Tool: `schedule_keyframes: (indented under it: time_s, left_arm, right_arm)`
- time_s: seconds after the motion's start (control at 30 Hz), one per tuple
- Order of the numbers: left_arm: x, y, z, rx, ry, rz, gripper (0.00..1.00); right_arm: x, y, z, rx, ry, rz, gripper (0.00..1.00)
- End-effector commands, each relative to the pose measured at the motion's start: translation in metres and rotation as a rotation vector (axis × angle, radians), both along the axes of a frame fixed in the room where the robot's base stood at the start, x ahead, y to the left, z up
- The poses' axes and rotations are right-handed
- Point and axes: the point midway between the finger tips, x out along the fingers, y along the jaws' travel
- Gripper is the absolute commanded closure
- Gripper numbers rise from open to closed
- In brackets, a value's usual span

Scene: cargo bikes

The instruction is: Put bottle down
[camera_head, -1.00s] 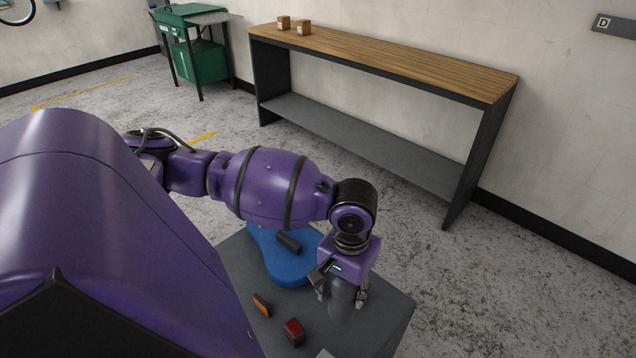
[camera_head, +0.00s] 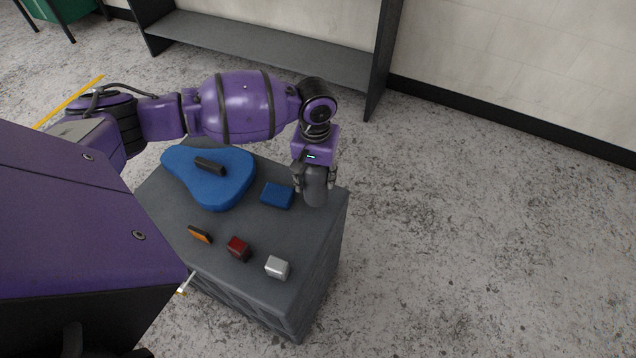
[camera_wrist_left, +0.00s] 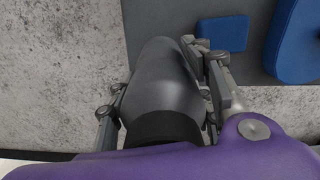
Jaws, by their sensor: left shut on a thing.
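My left gripper (camera_head: 315,182) is shut on a dark grey bottle (camera_head: 316,192), held roughly upright at the right back edge of a grey cabinet top (camera_head: 190,207). In the left wrist view the bottle (camera_wrist_left: 160,78) lies between the fingers of the gripper (camera_wrist_left: 162,95), with its black end toward the wrist. That view shows floor to the left of the bottle and the cabinet top beyond. I cannot tell whether the bottle's base touches the top. My right gripper is not in view.
A blue bike saddle (camera_head: 222,185) with a black piece (camera_head: 209,166) on it lies at the back left. A blue block (camera_head: 277,195) is just left of the bottle. Orange (camera_head: 200,234), red (camera_head: 238,248) and white (camera_head: 277,267) pieces lie in front. A shelf (camera_head: 270,48) stands behind.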

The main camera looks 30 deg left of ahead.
Motion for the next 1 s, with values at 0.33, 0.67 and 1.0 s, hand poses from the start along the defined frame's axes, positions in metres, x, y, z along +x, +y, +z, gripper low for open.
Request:
schedule_keyframes:
  time_s: [0.33,0.67,1.0]
  left_arm:
    - [0.005,-0.001,-0.037,0.001,-0.001,0.0,0.8]
    - [0.005,-0.001,-0.038,0.001,-0.002,0.0,0.8]
    - [0.006,-0.001,-0.039,0.001,-0.002,0.0,0.34]
  right_arm:
    - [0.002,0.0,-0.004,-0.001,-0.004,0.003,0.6]
    - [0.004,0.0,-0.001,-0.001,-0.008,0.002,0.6]
    - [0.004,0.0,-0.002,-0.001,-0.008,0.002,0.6]
